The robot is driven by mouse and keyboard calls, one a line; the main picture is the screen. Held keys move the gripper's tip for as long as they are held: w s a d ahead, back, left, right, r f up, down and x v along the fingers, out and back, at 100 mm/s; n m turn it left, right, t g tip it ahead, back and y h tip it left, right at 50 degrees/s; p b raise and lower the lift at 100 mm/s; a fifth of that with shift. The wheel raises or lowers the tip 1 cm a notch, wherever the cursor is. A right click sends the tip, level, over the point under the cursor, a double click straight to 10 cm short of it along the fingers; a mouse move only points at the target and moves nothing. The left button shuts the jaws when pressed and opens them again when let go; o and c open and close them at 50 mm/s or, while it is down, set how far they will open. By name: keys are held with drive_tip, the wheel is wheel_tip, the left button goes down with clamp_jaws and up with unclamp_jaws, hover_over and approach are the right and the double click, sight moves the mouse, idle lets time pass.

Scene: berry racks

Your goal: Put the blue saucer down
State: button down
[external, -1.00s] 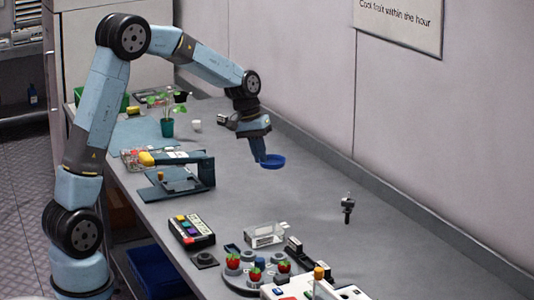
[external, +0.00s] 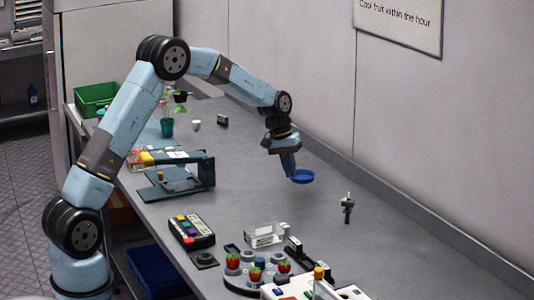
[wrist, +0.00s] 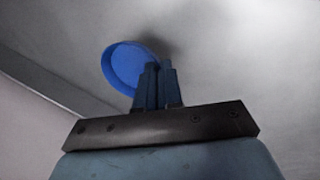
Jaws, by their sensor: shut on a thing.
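The blue saucer (external: 303,177) is a small, shallow round dish. My gripper (external: 290,174) is shut on its left edge and holds it over the grey bench, at the middle right. In the wrist view the saucer (wrist: 124,68) shows beyond the fingers (wrist: 158,84), which are close together at its rim. Its far side is unobstructed, and a dark shadow lies on the bench near it. The saucer looks apart from the bench, but the exact height is hard to tell.
A black-and-silver fixture (external: 347,208) stands on the bench right of the saucer. A round grey rack (external: 238,280) with several red berries and a clear box (external: 265,234) are in front. A teal stand (external: 205,170) is left. Bench around the saucer is clear; the wall runs behind.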

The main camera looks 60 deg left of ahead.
sight(295, 191)
drive_tip(key=shift+w+a+f, duration=0.1)
drive_tip(key=shift+w+f, duration=0.55)
drive_tip(key=shift+f, duration=1.6)
drive_tip(key=c, duration=1.6)
unclamp_jaws()
drive_tip(key=shift+f, duration=0.1)
